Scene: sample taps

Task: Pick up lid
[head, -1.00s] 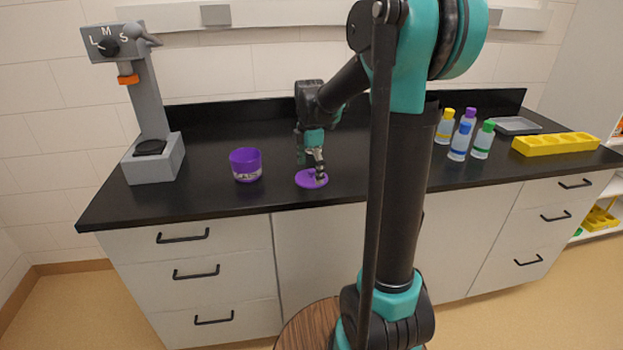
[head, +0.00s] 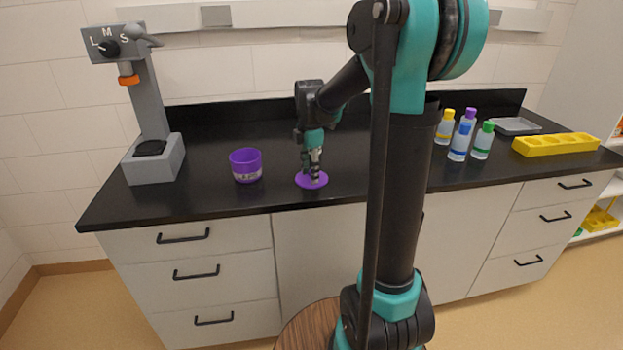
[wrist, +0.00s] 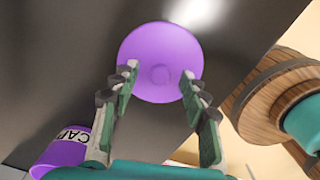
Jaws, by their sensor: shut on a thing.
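The lid (head: 302,181) is a flat purple disc with a small round knob at its middle. It lies on the black bench top near the front edge; I cannot tell whether it touches the bench. My gripper (head: 311,174) points down over it, with its fingers drawn in at the knob. In the wrist view the lid (wrist: 160,45) fills the top middle, and my gripper (wrist: 160,74) has one fingertip on each side of the knob. The exact contact is hard to see. My gripper is shut on the lid.
An open purple cup (head: 246,166) with a label stands left of the lid. A grey stand device (head: 155,160) is farther left. Several capped bottles (head: 460,142), a yellow rack (head: 555,145) and a grey tray (head: 515,126) are at the right. The bench between cup and lid is clear.

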